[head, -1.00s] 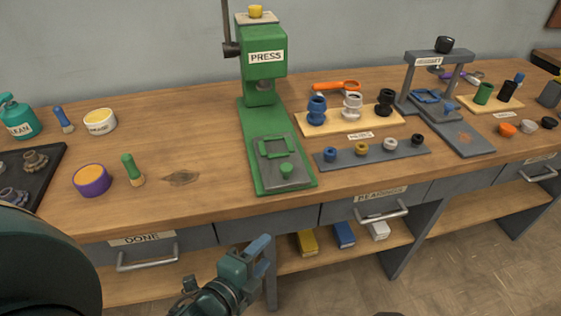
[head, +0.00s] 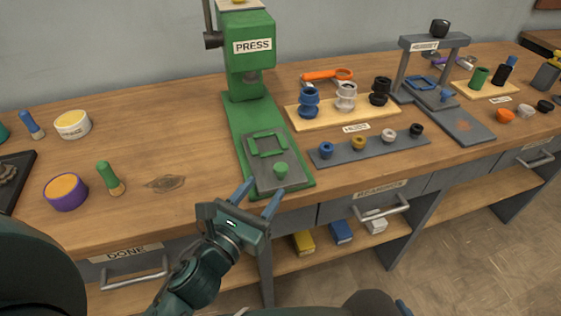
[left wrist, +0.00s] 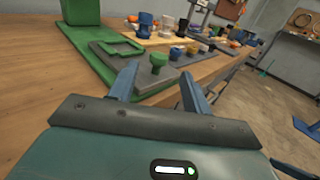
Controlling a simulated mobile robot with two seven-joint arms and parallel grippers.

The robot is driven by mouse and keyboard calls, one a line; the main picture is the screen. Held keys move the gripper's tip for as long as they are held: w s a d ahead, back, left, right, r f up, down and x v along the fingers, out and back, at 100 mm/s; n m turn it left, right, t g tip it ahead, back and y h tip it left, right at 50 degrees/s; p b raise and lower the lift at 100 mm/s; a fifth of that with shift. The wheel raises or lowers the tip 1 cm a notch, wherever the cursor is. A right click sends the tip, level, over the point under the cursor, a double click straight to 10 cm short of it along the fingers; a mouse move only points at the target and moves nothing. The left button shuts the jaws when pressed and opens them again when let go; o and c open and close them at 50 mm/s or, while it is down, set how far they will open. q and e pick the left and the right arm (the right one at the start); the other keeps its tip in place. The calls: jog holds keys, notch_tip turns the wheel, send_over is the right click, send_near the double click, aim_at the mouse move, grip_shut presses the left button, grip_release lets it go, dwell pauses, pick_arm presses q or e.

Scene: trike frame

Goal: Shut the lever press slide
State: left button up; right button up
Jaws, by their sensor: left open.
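The green lever press (head: 248,60) stands at the back of the bench with its lever at the upper left. Its grey slide (head: 262,177), with a green square frame and a green knob (head: 281,169), lies on the front part of the green base, pulled out from under the ram. The slide (left wrist: 112,50) and knob (left wrist: 158,62) also show in the left wrist view, beyond the fingers. My left gripper (head: 257,200) is open and empty, just in front of the slide's near end, its fingers pointing toward the knob. My right gripper is not in view.
A grey strip (head: 372,152) with several small rings and a wooden board (head: 330,117) with spools lie right of the press. A green-handled tool (head: 109,178) and a purple tub (head: 66,191) lie to the left. Drawer handles (head: 383,212) jut from the bench front.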

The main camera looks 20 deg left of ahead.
aim_at(277, 171)
pick_arm(q)
jog(key=w, duration=0.2)
jog(key=w+d, duration=0.1)
jog(key=w, duration=0.2)
jog(key=w+p, duration=0.1)
jog(key=w, duration=0.2)
jog(key=shift+w+d, duration=0.1)
jog(key=shift+d, duration=0.15)
jog(key=shift+c, duration=0.6)
grip_shut()
